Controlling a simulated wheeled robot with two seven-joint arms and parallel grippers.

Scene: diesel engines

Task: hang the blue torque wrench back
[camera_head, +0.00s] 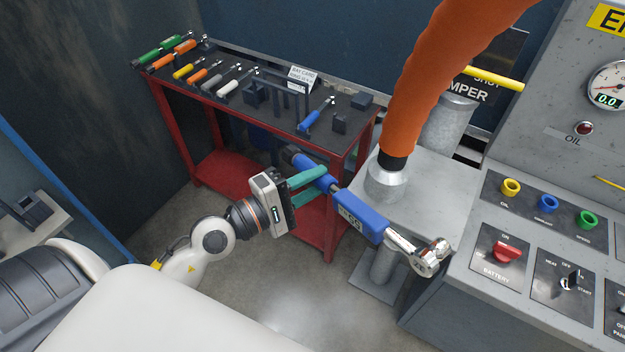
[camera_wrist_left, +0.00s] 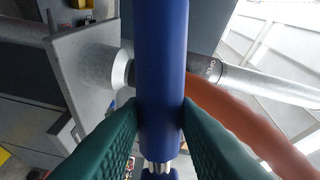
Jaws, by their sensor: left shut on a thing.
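The large blue torque wrench (camera_head: 362,221) with a chrome ratchet head shows in the head view, in front of the red cart. My left gripper (camera_head: 318,185) is shut on its blue handle. The wrench lies slantwise, its head at the lower right near the grey console. In the left wrist view the green fingers (camera_wrist_left: 160,125) close on the blue shaft (camera_wrist_left: 161,60). A smaller blue-handled tool (camera_head: 315,115) lies on the cart top. My right gripper is not in view.
The red tool cart (camera_head: 345,165) has a dark top with several coloured-handled tools, dark blocks and a small sign (camera_head: 301,78). An orange hose (camera_head: 425,75) drops to a grey pedestal (camera_head: 425,195) right of the cart. The control console (camera_head: 480,255) stands at the right.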

